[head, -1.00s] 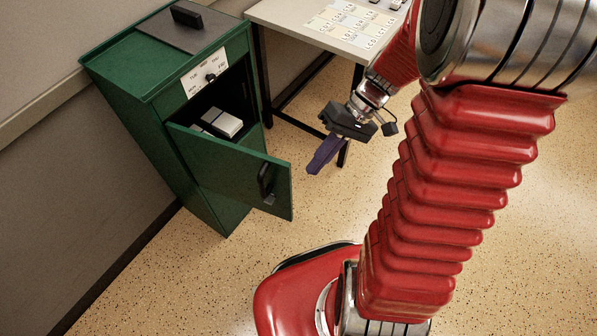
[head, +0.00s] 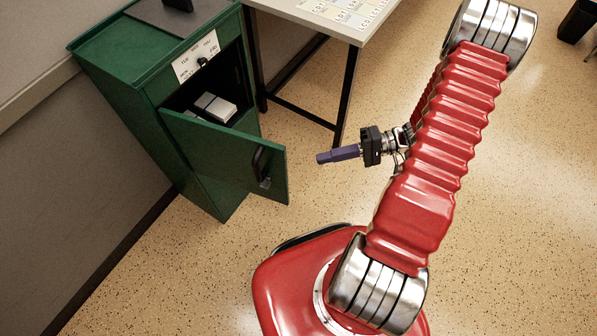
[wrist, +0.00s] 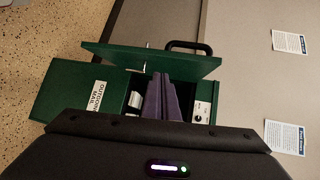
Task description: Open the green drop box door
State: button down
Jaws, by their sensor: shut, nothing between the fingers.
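The green drop box (head: 150,90) stands against the wall at the left of the head view. Its door (head: 232,158) is swung open, hinged at the left, with a black handle (head: 260,166) on its outer face. White items (head: 215,107) lie in the open compartment. My gripper (head: 320,158) is shut and empty, to the right of the door and apart from it, its purple fingers pointing left. In the wrist view the purple fingers (wrist: 163,98) overlap the opening, and the door (wrist: 150,60) shows beyond them.
A light table (head: 340,22) with labelled sheets stands right of the box, its black leg (head: 348,90) near the floor behind my gripper. Speckled floor (head: 200,265) is free in front of the box. Two notices (wrist: 289,42) hang on the wall.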

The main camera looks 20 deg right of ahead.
notch_tip(320, 180, down, 6)
jog(key=d+m+t, duration=0.2)
jog(key=d+t, duration=0.1)
jog(key=t, duration=0.1)
jog(key=shift+s+t+y, duration=0.2)
jog(key=shift+t+y, duration=0.1)
jog(key=shift+t, duration=0.1)
jog(key=shift+a, duration=0.15)
jog(key=w+a, duration=0.1)
jog(key=a, duration=1)
jog(key=shift+w+a, duration=0.2)
jog(key=shift+w, duration=0.15)
